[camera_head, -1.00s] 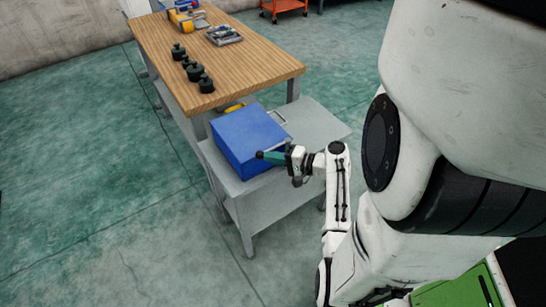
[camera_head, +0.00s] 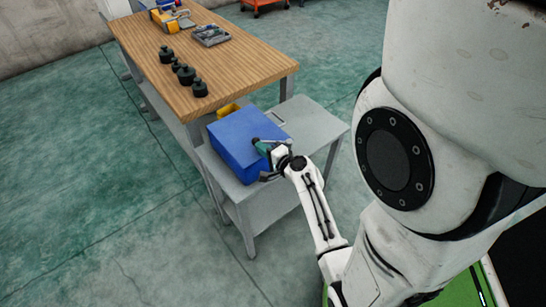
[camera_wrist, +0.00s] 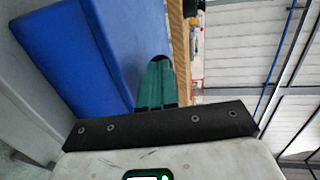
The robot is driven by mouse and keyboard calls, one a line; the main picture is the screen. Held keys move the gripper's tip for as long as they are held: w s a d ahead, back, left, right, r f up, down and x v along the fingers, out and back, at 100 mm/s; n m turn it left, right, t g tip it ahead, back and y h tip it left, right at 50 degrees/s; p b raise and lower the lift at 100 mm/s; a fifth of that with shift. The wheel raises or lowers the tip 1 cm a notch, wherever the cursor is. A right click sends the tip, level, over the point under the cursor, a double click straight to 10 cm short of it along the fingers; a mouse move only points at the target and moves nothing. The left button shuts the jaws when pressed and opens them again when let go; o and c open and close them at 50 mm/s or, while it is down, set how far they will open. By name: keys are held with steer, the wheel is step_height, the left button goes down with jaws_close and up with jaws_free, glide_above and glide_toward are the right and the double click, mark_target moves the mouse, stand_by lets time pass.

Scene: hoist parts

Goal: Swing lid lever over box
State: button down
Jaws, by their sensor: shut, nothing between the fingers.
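The blue box (camera_head: 232,139) stands on the low grey side table, its blue top looking flat and closed. In the wrist view, the box (camera_wrist: 110,45) fills the left side as two blue faces. A pale bar (camera_head: 275,117) shows at its far right side; I cannot tell if this is the lid lever. My gripper (camera_head: 257,142) is over the right part of the box. Its teal fingers (camera_wrist: 160,62) are shut together and empty, beside a blue face in the wrist view. I cannot tell whether they touch the box.
The grey side table (camera_head: 318,128) has bare room right of the box. A yellow bin (camera_head: 228,110) sits behind the box. A wooden workbench (camera_head: 230,65) adjoins, bearing several dark weights (camera_head: 186,75), a grey tray (camera_head: 210,35) and a yellow tool. Green floor is open at left.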

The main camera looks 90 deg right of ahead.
steer(key=shift+w+d+b, duration=0.2)
steer(key=shift+w+d, duration=0.05)
steer(key=shift+d, duration=0.3)
steer(key=shift+w+d+b, duration=0.2)
steer(key=shift+d, duration=0.3)
steer(key=shift+d+b, duration=0.5)
steer(key=shift+d, duration=0.7)
